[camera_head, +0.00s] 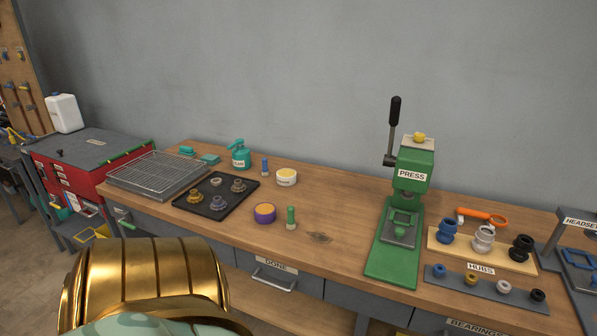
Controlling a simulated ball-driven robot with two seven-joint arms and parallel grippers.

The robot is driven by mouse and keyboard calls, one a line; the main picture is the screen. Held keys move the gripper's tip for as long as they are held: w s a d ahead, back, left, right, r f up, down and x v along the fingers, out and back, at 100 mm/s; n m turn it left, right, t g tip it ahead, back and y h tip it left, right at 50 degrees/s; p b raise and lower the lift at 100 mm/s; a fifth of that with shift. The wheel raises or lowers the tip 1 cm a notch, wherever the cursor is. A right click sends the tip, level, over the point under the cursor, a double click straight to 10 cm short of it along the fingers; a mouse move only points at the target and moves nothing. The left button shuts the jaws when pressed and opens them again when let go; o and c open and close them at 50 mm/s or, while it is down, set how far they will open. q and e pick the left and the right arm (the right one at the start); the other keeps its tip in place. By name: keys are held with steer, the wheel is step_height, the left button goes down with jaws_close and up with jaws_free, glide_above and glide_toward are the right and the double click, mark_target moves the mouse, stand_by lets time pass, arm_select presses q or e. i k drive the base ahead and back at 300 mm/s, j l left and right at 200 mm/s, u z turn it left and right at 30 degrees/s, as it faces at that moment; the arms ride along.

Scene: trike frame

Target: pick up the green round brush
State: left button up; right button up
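A small upright green round brush (291,217) with a pale lower end stands on the wooden workbench (335,262), near its front edge. It is just right of a purple round tub (265,213) with an orange top, with a small gap between them. Neither of my grippers shows in the head view. A gold and pale green part of my own body fills the lower left and hides part of the bench front.
Left of the brush are a black tray (217,207) with metal parts and a wire-mesh tray (158,174). Behind stand a blue cylinder (265,167), a white tub (287,177) and a teal can (240,156).

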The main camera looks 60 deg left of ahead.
mark_target(290, 225)
steer(key=u, duration=2.05)
steer(key=i+j, duration=0.1)
